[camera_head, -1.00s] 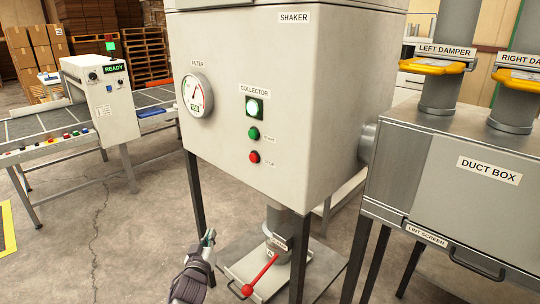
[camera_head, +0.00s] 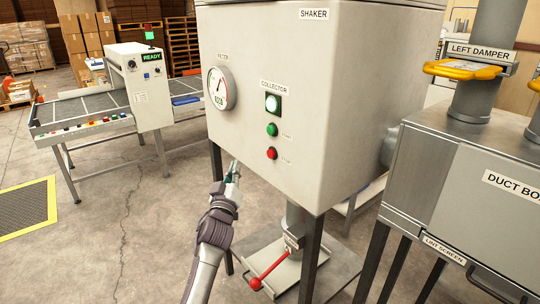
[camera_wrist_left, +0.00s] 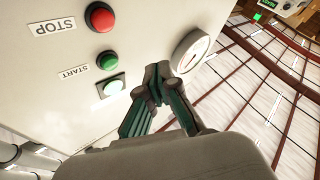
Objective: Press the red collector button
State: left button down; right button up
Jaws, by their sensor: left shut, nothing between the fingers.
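The collector's red button (camera_head: 271,153) is the lowest on the front of the grey shaker cabinet (camera_head: 330,100). A green button (camera_head: 272,129) and a lit white-green lamp (camera_head: 273,103) under the COLLECTOR label sit above it. My left gripper (camera_head: 233,170) is shut and empty, left of and slightly below the red button, apart from it. In the left wrist view the red button (camera_wrist_left: 99,17), beside a STOP label, is up and left of the gripper (camera_wrist_left: 158,72). My right gripper is not seen.
A round filter gauge (camera_head: 221,88) is left of the buttons. A red-knobbed lever (camera_head: 256,283) is below the cabinet. The duct box (camera_head: 440,190) stands at right. A conveyor with a READY panel (camera_head: 151,57) is at left. Open floor lies between.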

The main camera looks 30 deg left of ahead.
aim_at(271, 154)
pick_arm(q)
jog(key=w+d+b, duration=0.3)
jog(key=w+b, duration=0.2)
jog(key=w, duration=0.3)
jog(key=shift+d, duration=0.2)
dwell(1.1)
jog(key=shift+w+b, duration=0.1)
jog(key=shift+b, duration=0.25)
jog(key=shift+w+d, duration=0.2)
jog(key=shift+w, duration=0.15)
